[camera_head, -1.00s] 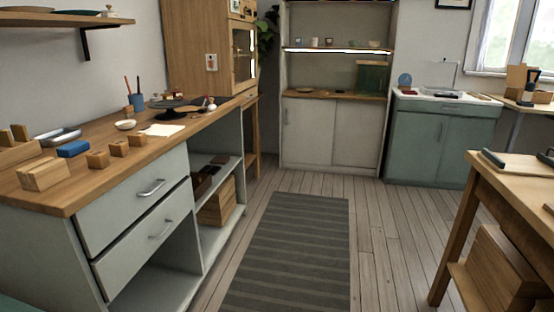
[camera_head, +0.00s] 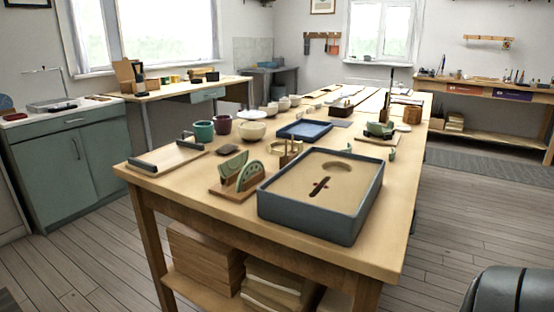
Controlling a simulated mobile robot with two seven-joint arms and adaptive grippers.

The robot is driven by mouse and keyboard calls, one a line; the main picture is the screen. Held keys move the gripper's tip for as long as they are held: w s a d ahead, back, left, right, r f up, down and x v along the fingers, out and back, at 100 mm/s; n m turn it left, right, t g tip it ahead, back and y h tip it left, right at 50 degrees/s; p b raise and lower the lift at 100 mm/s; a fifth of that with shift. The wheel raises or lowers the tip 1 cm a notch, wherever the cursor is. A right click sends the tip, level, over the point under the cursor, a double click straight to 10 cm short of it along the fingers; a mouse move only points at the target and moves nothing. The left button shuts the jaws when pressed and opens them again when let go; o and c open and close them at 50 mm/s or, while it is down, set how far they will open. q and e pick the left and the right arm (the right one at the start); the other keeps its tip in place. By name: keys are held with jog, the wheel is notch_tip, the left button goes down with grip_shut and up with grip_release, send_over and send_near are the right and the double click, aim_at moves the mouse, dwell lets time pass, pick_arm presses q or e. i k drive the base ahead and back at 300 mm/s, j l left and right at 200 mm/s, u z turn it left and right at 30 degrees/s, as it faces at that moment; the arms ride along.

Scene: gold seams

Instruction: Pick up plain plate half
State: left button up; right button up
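Two green plate halves stand on edge in a small wooden rack (camera_head: 226,193) on the near part of the long wooden table. The rear half (camera_head: 232,162) shows a fairly even green face. The front half (camera_head: 249,176) overlaps it and shows a paler rim area. They are too small for me to tell surely which one is plain. Neither of my grippers is in view.
A grey tray (camera_head: 312,224) with a sand-coloured bed stands right of the rack. A board with handles (camera_head: 167,157) lies left. Cups (camera_head: 204,131), bowls (camera_head: 252,131) and a blue tray (camera_head: 304,130) stand behind. Open floor (camera_head: 90,270) lies left of the table.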

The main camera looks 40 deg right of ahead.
aim_at(226, 167)
jog(key=i+z, duration=0.15)
jog(key=z, duration=0.25)
jog(key=i+z, duration=0.15)
jog(key=z, duration=0.3)
jog(key=i+j+z, duration=0.1)
jog(key=z, duration=0.3)
jog(key=i+j+z, duration=0.15)
jog(key=z, duration=0.25)
